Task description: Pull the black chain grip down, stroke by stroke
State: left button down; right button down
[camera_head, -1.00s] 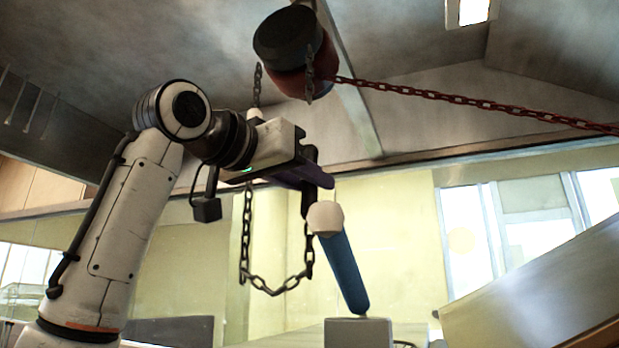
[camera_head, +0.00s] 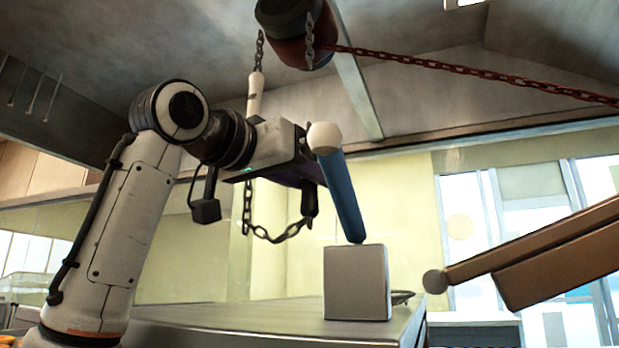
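My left gripper (camera_head: 302,165) is in the middle of the view, at the end of the white arm. The beige ball of a blue lever overlaps its tip, so its grasp and opening are unclear. A black, grip-like piece (camera_head: 309,203) shows just below the gripper, at the right end of the dark chain loop (camera_head: 265,236). I cannot tell whether the gripper holds it. A white cylindrical piece (camera_head: 255,95) hangs on the chain's left strand, below the dark-and-red pulley housing (camera_head: 292,35). My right gripper is not in view.
The blue lever (camera_head: 345,200) stands tilted over a grey block (camera_head: 357,284) on a metal counter (camera_head: 250,322). A red chain (camera_head: 470,71) runs right from the housing. A brown beam (camera_head: 560,262) slants in from the right.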

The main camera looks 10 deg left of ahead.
pick_arm(q)
jog(key=shift+f, duration=0.1)
